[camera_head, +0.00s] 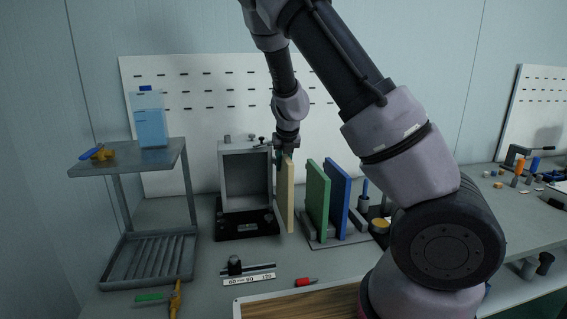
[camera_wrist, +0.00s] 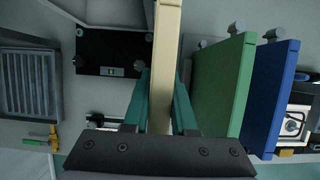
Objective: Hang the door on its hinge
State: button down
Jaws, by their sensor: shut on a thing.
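A cream door panel (camera_head: 286,196) stands upright on edge at the right side of the grey box-shaped frame (camera_head: 246,178). My gripper (camera_head: 287,150) is shut on the door's upper part. In the wrist view the teal fingers (camera_wrist: 160,110) lie on both sides of the cream door (camera_wrist: 167,45). The frame is open at the front and sits on a black base (camera_head: 247,224); the base also shows in the wrist view (camera_wrist: 113,52). The hinge parts are too small and partly hidden, so I cannot tell whether door and hinge touch.
A green panel (camera_head: 317,200) and a blue panel (camera_head: 338,199) stand in a rack right of the door, close to it. A grey shelf stand (camera_head: 128,157) is at left. A ruler block (camera_head: 248,278) and a red-handled tool (camera_head: 305,282) lie in front.

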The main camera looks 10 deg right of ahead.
jog(key=shift+f, duration=0.4)
jog(key=c, duration=0.6)
grip_release()
jog(key=shift+c, duration=0.2)
jog(key=shift+f, duration=0.1)
jog(key=v, duration=1)
jog(key=shift+s+r, duration=0.15)
jog(key=shift+r, duration=0.25)
